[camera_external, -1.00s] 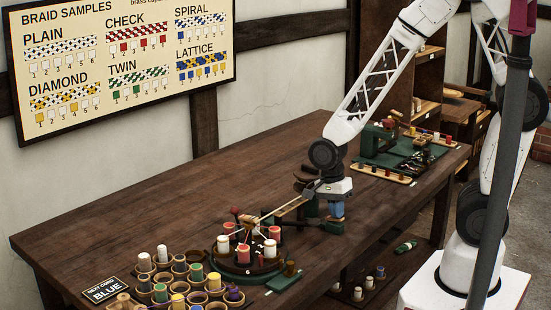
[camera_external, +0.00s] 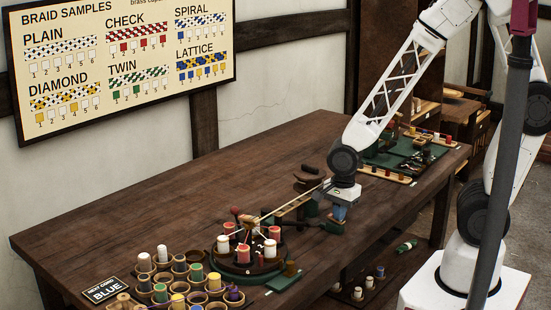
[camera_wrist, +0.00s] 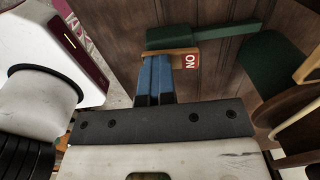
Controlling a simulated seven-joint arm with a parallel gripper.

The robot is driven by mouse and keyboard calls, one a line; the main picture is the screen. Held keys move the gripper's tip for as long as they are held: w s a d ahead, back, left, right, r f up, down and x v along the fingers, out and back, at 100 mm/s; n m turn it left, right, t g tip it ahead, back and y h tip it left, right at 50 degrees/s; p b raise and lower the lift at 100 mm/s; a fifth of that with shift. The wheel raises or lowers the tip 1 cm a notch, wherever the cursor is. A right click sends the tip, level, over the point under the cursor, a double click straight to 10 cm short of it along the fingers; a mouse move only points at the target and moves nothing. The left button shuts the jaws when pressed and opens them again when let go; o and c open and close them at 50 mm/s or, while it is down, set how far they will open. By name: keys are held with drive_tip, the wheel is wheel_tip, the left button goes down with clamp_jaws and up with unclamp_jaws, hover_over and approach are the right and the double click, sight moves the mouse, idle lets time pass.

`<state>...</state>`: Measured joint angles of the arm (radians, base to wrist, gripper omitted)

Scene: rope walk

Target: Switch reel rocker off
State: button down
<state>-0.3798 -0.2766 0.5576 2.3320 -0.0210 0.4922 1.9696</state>
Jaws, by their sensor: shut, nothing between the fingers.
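My gripper (camera_wrist: 156,66) has blue fingers that lie side by side, closed and empty. In the external view my gripper (camera_external: 339,213) points down at the bench's front side, just right of the dark wooden reel (camera_external: 310,174). In the wrist view the fingertips reach the tan rocker piece (camera_wrist: 182,52) on a green housing (camera_wrist: 175,38). A red patch (camera_wrist: 192,61) with white letters N and O shows just right of the fingertips. I cannot tell whether the fingers touch the rocker. In the external view the rocker is too small to make out.
A round braiding stand (camera_external: 243,266) with bobbins is left of my gripper, with a pale strand running toward the reel. Several bobbins in cups (camera_external: 180,280) fill the near left. A green mat (camera_external: 400,155) with tools lies behind right. The bench's back left is bare.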

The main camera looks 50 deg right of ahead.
drive_tip(key=shift+s+f, duration=0.25)
drive_tip(key=shift+f, duration=0.4)
drive_tip(key=shift+w+r, duration=0.1)
drive_tip(key=shift+w, duration=0.75)
drive_tip(key=shift+d, duration=0.1)
drive_tip(key=shift+s, duration=0.15)
wheel_tip(320, 180, up, 15)
drive_tip(key=shift+w, duration=0.2)
drive_tip(key=shift+r, duration=0.15)
drive_tip(key=s+d+r+n+t, duration=0.1)
drive_tip(key=s+d+r+n, duration=0.4)
drive_tip(key=n, duration=0.4)
drive_tip(key=s+d+r+n+t, duration=0.1)
drive_tip(key=s+d+r+n, duration=0.4)
drive_tip(key=d, duration=0.5)
wheel_tip(320, 180, up, 3)
drive_tip(key=n, duration=0.3)
drive_tip(key=shift+f+n, duration=0.15)
drive_tip(key=shift+n, duration=0.25)
